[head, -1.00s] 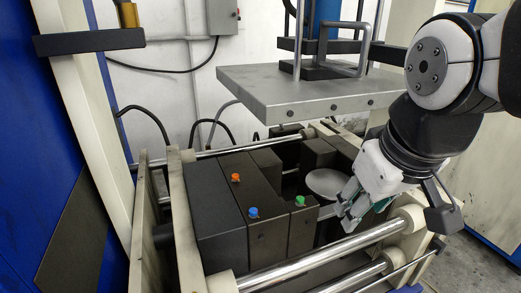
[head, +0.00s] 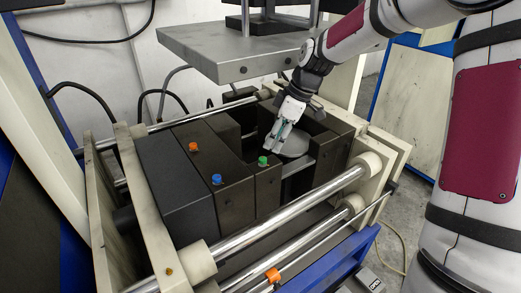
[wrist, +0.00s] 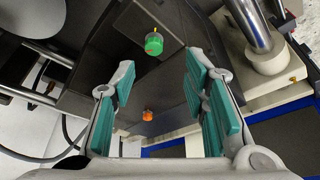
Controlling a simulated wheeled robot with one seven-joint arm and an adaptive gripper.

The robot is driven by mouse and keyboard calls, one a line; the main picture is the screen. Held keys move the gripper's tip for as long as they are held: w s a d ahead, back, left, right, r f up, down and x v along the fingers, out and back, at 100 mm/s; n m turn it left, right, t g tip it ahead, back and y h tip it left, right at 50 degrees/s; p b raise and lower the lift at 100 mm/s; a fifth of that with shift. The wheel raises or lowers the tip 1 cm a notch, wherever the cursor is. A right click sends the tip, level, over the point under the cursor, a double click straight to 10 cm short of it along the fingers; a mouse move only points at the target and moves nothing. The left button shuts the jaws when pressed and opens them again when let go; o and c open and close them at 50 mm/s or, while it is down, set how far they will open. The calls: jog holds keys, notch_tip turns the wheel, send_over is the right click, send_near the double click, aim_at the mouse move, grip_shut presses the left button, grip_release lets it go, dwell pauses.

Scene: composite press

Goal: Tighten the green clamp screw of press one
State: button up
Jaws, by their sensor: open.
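The green clamp screw (head: 263,161) is a small green knob standing on a dark block of the press (head: 268,187). It also shows in the wrist view (wrist: 153,44), above the middle, with a thin yellowish tip. My gripper (head: 274,148) is just behind and slightly right of the green screw in the head view, pointing down. In the wrist view my gripper (wrist: 160,70) is open with teal pads apart and nothing between them at the tips. The green screw appears beyond the fingertips, with no contact visible.
A blue knob (head: 216,180) and an orange knob (head: 193,147) stand on the dark blocks to the left. A grey plate (head: 220,50) hangs behind. A pale disc (head: 293,146) lies right of my fingers. Shiny rods (head: 300,213) cross the front. Another orange knob (head: 272,275) sits low in front.

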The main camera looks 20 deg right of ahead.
aim_at(263, 159)
jog(key=x, duration=0.8)
jog(key=shift+w+d+f, duration=0.1)
jog(key=shift+w+d, duration=0.1)
jog(key=shift+w, duration=0.2)
grip_shut()
